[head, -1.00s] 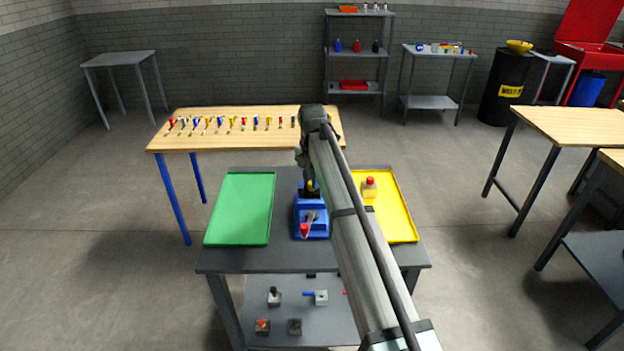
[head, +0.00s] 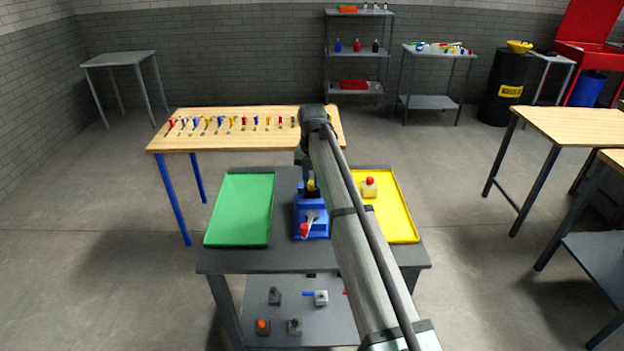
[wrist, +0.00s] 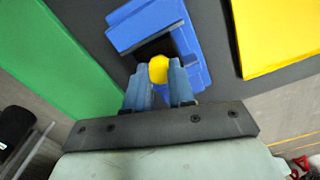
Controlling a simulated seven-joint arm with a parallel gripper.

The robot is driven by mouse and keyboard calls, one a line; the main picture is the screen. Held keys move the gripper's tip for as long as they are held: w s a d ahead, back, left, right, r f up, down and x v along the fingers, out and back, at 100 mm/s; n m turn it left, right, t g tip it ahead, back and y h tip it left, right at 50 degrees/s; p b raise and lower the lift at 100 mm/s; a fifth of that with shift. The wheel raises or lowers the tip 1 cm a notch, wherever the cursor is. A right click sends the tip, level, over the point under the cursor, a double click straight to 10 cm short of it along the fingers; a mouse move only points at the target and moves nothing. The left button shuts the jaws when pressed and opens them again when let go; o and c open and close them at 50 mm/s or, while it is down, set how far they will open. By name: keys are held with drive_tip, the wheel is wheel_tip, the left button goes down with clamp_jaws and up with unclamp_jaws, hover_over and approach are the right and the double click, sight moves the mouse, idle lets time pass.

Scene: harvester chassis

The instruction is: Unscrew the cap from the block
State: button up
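A yellow cap (head: 311,186) shows at the blue vise (head: 318,227) in the middle of the dark table. In the wrist view the cap (wrist: 158,69) sits at the tips of the two blue-grey fingers of my gripper (wrist: 161,72), one on each side. The fingers are apart, but I cannot tell whether they touch the cap. The block under the cap is hidden in the wrist view and not clear in the head view. The vise also shows in the wrist view (wrist: 193,62). Its lever has a red end (head: 304,230).
A green tray (head: 240,208) lies left of the vise, and a yellow tray (head: 402,215) lies right. A pale block with a red cap (head: 370,187) stands on the yellow tray. Several parts lie on the lower shelf (head: 285,308). A wooden table (head: 225,140) stands behind.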

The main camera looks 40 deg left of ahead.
drive_tip(key=shift+o, duration=1.3)
drive_tip(key=m, duration=0.5)
drive_tip(key=shift+m, duration=0.3)
drive_tip(key=shift+m, duration=0.8)
drive_tip(key=m, duration=0.3)
